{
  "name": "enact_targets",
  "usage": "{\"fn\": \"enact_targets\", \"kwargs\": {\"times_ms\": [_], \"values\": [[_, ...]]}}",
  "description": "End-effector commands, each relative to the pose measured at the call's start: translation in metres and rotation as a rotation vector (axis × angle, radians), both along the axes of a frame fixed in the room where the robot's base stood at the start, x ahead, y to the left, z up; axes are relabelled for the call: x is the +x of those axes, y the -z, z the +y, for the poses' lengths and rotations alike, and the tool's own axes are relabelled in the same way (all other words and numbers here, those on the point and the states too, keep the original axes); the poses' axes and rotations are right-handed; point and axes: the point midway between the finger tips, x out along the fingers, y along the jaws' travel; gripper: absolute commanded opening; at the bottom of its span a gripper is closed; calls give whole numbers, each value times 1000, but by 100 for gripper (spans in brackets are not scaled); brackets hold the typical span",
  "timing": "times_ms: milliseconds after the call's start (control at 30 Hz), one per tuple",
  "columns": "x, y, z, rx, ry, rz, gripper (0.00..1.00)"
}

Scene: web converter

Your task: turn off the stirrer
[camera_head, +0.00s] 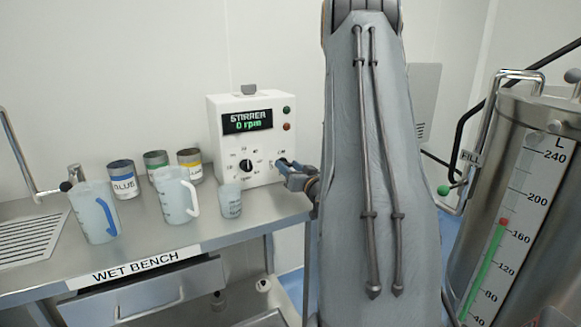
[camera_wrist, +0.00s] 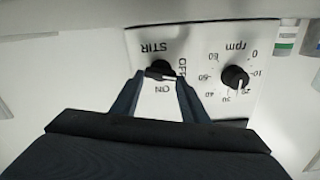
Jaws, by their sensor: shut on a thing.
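My gripper (camera_wrist: 160,78) is shut on this knob, one finger on each side. In the head view my gripper (camera_head: 283,168) reaches the lower right of the box front and hides the knob. I cannot tell for sure which mark the knob points to. The black rpm dial (camera_wrist: 235,77) is apart from my fingers.
On the wet bench (camera_head: 150,259) stand two jugs (camera_head: 95,212) (camera_head: 175,196), a small beaker (camera_head: 230,201) and labelled cans, one blue (camera_head: 124,181). A sink drainer (camera_head: 28,240) is at the left. A steel tank (camera_head: 525,150) with a level scale stands at the right.

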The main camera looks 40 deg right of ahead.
Motion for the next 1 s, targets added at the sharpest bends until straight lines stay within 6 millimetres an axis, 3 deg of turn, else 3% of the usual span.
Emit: {"fn": "enact_targets", "kwargs": {"times_ms": [400,700,733,833,1000], "values": [[1,0,2,-226,-1,52,18],[1,-1,2,-240,-2,57,18],[1,-1,2,-239,-2,56,42],[1,-1,2,-239,-1,56,59],[1,-1,1,-238,-1,56,59]]}}
